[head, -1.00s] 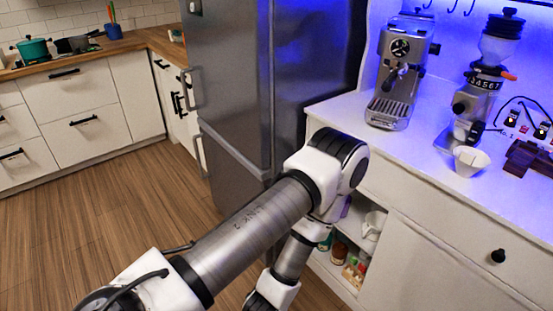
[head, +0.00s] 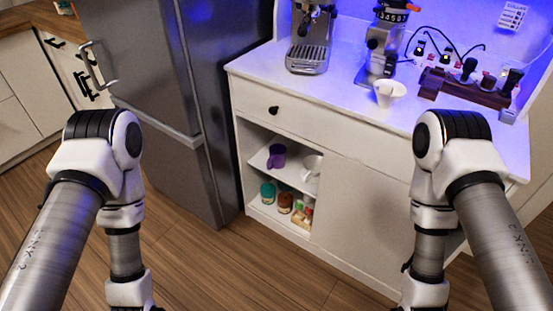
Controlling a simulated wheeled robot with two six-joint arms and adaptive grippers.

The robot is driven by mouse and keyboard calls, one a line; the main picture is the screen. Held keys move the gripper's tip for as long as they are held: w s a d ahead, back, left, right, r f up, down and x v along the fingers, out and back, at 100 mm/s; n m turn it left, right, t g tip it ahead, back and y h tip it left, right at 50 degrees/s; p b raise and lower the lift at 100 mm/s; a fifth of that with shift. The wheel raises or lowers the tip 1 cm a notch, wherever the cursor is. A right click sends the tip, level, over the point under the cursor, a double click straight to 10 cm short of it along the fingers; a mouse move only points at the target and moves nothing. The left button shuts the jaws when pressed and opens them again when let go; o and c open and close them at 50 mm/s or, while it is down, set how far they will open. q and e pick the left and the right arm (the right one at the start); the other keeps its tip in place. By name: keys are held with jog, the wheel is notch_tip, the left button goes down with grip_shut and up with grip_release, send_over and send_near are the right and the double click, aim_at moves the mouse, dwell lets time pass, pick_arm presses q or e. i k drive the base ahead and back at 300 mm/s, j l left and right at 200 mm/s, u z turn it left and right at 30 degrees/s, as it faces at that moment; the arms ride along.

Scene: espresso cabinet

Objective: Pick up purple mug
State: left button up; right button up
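The purple mug (head: 276,157) stands on the upper shelf of the open compartment in the white cabinet (head: 352,207), at its left side. A white mug (head: 312,167) stands to its right on the same shelf. My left arm comes in at the left and my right arm at the right, both bent down in front of the cabinet. Both grippers are below the picture's lower edge and hidden. Neither arm touches the mug.
Jars (head: 267,192) and small packets (head: 301,213) fill the lower shelf. An espresso machine (head: 309,42), a grinder (head: 383,45), a white cup (head: 389,93) and a brown rack (head: 465,88) stand on the countertop. A grey fridge (head: 185,85) stands left of the cabinet. Wooden floor lies clear in front.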

aim_at(278, 152)
jog(key=i+j+z, duration=0.2)
jog(key=z, duration=0.2)
jog(key=i+j+z, duration=0.15)
jog(key=j+z, duration=0.25)
jog(key=i+j+z, duration=0.15)
jog(key=z, duration=0.25)
jog(key=j+z, duration=0.4)
jog(key=j, duration=0.3)
jog(key=i+j, duration=0.15)
jog(key=j, duration=0.15)
